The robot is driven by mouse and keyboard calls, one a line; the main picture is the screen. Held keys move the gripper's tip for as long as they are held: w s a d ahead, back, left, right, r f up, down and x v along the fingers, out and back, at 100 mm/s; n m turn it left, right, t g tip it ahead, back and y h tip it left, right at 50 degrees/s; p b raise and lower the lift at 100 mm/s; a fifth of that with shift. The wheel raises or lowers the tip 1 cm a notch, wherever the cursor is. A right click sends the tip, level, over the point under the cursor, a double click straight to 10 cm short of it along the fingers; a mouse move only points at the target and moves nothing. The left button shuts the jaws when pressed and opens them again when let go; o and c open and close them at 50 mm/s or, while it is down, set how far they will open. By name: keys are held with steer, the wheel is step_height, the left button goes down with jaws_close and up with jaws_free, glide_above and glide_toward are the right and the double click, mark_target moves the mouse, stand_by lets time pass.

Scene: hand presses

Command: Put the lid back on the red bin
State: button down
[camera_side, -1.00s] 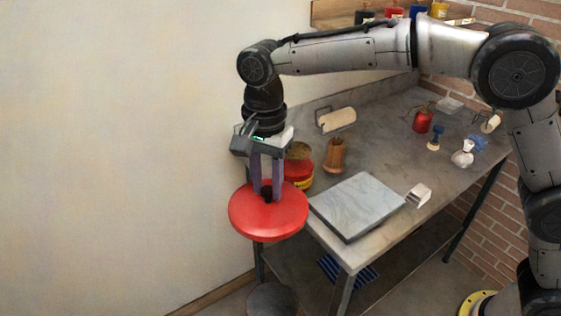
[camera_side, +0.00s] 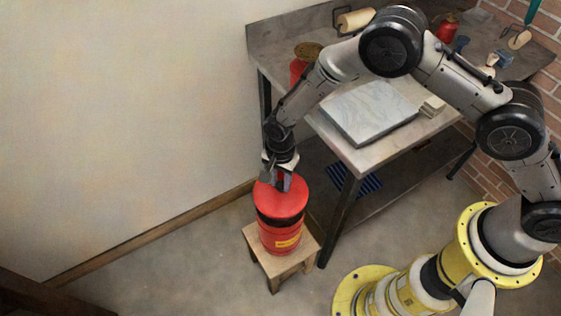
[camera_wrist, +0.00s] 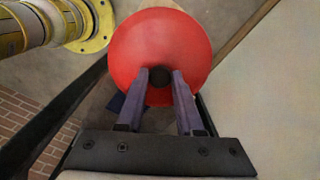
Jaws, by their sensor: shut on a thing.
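A dark band shows between lid and bin; I cannot tell whether the lid touches the rim. My gripper (camera_side: 279,183) is shut on the lid's dark knob from above. In the wrist view the lid (camera_wrist: 187,42) fills the upper middle, with the knob (camera_wrist: 160,77) between the fingertips of my gripper (camera_wrist: 160,79). The bin is hidden under the lid there.
The wooden stool (camera_side: 252,238) stands close to the workbench's front leg (camera_side: 335,225). The workbench (camera_side: 362,158) holds a grey stone slab (camera_side: 368,112), a red container and other small items. A blue striped thing (camera_side: 355,181) lies on the lower shelf. Floor left of the stool is clear.

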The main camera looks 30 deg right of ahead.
mark_target(280, 195)
steer(key=shift+f, duration=3.5)
steer(key=shift+f, duration=0.15)
steer(key=shift+c, duration=2.4)
jaws_free()
steer(key=shift+o, duration=0.2)
steer(key=o, duration=0.4)
steer(key=shift+o, duration=0.2)
steer(key=shift+r, duration=3.45)
